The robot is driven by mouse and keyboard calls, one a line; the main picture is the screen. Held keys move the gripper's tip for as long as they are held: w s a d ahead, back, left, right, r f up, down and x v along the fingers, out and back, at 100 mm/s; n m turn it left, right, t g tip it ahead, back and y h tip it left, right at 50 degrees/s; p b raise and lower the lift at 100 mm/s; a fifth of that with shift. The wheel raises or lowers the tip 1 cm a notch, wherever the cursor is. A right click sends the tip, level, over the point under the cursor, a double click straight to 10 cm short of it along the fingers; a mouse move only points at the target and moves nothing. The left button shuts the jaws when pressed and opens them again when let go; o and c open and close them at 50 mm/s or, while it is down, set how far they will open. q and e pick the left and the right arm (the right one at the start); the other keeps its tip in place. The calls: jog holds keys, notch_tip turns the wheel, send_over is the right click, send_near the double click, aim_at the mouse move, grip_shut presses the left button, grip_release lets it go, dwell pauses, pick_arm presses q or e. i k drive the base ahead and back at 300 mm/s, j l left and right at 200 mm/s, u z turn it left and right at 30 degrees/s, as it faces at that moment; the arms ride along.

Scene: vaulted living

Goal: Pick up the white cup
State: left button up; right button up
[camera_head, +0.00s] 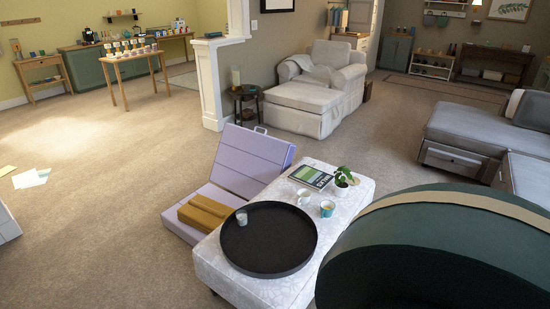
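A small pale cup (242,217) stands on the left part of a round black tray (268,272), which lies on a light patterned ottoman (212,268). A white cup (304,196) stands on the ottoman just behind the tray. Another cup, pale with yellow and blue colouring (327,208), stands to its right. The cups are too small to tell which one is plain white. Neither of my grippers shows in the head view.
A book (310,176) and a potted plant (344,178) are at the ottoman's back. A large dark green rounded object (425,255) blocks the right front. Carpet is open further left.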

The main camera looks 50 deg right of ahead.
aim_at(304, 195)
jog(key=l+u, duration=0.25)
jog(key=l, duration=0.3)
jog(key=l+u, duration=0.3)
jog(key=l, duration=0.2)
jog(key=k+l+u, duration=0.1)
jog(key=l, duration=0.25)
jog(key=l+u, duration=0.1)
jog(key=l, duration=0.3)
jog(key=k+l+u, duration=0.1)
jog(key=l, duration=0.2)
jog(key=k+l, duration=0.1)
jog(key=l, duration=0.35)
jog(key=k+l, duration=0.15)
jog(key=l, duration=0.25)
jog(key=k+l, duration=0.1)
jog(key=l, duration=0.35)
jog(key=k+l+u, duration=0.1)
jog(key=l, duration=0.35)
jog(key=k+l, duration=0.15)
jog(key=l, duration=0.25)
jog(key=k+l, duration=0.15)
jog(key=l, duration=0.3)
jog(key=k+l, duration=0.1)
jog(key=l, duration=0.3)
